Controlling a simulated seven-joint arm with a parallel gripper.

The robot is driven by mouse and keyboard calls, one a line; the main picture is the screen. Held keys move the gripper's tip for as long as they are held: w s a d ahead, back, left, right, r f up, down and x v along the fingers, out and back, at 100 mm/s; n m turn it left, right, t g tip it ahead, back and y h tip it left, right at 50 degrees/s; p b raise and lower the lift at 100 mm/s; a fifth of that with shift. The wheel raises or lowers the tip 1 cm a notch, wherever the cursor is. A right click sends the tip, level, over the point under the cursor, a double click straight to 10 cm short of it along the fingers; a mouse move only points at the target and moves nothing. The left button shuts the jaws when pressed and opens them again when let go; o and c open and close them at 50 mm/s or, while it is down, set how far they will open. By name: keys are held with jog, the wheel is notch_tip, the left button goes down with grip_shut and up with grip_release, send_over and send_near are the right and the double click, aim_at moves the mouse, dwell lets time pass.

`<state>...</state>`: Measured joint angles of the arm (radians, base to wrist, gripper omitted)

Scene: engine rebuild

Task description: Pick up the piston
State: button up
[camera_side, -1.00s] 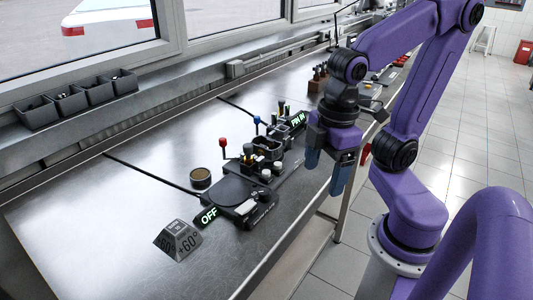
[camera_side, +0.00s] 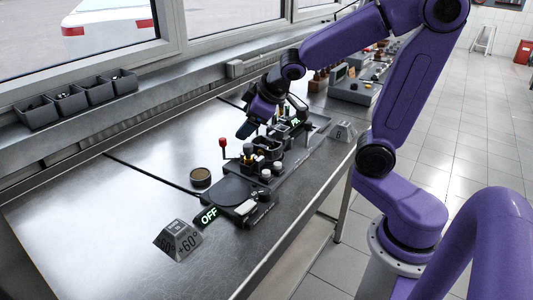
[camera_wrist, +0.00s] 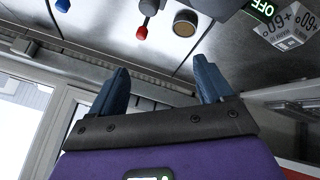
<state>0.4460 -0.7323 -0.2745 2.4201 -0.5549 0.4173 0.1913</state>
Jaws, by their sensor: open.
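A short, round, dark cylinder with a brown top (camera_side: 200,178) stands on the bare bench, left of the fixture; I cannot tell for sure that it is the piston. It also shows at the top of the wrist view (camera_wrist: 185,23), beyond the fingertips. My gripper (camera_side: 245,130) is open and tilted above the bench, up and to the right of the cylinder and near the back of the fixture. In the wrist view my gripper (camera_wrist: 161,70) has its blue fingers spread with nothing between them.
A dark fixture (camera_side: 262,172) with posts and a red-knobbed lever (camera_side: 223,143) stands beside the cylinder. A lit OFF sign (camera_side: 206,216) and a grey angle block (camera_side: 177,241) are in front. Grey bins (camera_side: 70,104) line the sill. The left bench is clear.

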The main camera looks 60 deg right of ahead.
jog(key=w+d+m+t+h, duration=0.1)
jog(key=w+d+m+t, duration=0.1)
jog(key=w+d, duration=0.45)
jog(key=t, duration=0.2)
send_over(269, 148)
jog(key=s+m+t+y, duration=0.2)
jog(key=s+m, duration=0.2)
jog(key=s, duration=1.2)
notch_tip(269, 148, down, 9)
jog(key=shift+d+x, duration=0.1)
jog(key=shift+x, duration=4.2)
jog(key=shift+d+x, duration=0.15)
jog(key=shift+x, duration=4.15)
jog(key=c, duration=1.1)
